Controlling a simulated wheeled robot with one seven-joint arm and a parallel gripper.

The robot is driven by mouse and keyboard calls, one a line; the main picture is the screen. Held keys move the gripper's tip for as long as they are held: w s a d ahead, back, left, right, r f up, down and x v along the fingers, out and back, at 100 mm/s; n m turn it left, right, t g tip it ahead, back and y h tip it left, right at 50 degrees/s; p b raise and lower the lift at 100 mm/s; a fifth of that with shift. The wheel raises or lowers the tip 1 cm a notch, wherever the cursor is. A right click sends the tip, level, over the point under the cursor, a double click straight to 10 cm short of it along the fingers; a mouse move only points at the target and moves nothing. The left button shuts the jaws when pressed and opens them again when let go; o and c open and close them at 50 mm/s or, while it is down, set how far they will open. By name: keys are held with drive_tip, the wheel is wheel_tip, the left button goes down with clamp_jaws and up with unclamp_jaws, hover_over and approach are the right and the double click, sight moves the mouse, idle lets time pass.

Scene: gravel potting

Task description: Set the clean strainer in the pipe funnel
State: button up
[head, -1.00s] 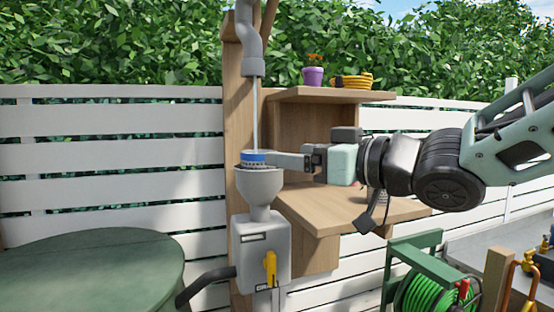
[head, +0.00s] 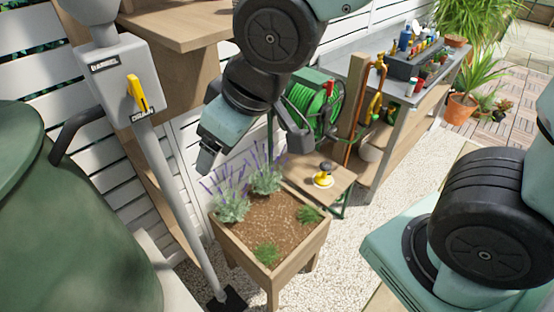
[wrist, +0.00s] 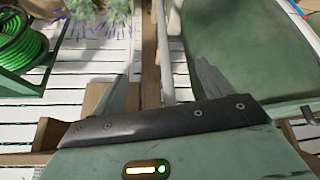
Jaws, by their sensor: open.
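The grey pipe funnel (head: 92,10) shows only its lower part at the top left of the head view, above a grey box (head: 125,80) with a yellow lever. Its mouth is out of the picture. My gripper (head: 207,160) is to the right of the box and lower, apart from the funnel, pointing down. In the wrist view its two fingers (wrist: 158,88) are spread wide, with nothing between them.
A green barrel (head: 60,215) fills the left. A wooden planter (head: 275,235) with lavender stands below my gripper. A green hose reel (head: 312,105) and a grey bench (head: 400,95) are to the right. Pale gravel (head: 375,225) is clear.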

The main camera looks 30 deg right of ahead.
drive_tip(key=s+d+f+g+h, duration=0.2)
drive_tip(key=s+f+g, duration=0.2)
drive_tip(key=s, duration=0.7)
drive_tip(key=shift+s+d+f+n+g, duration=0.2)
drive_tip(key=shift+s+f+n+g, duration=0.05)
drive_tip(key=shift+n+g, duration=0.15)
drive_tip(key=shift+w, duration=0.1)
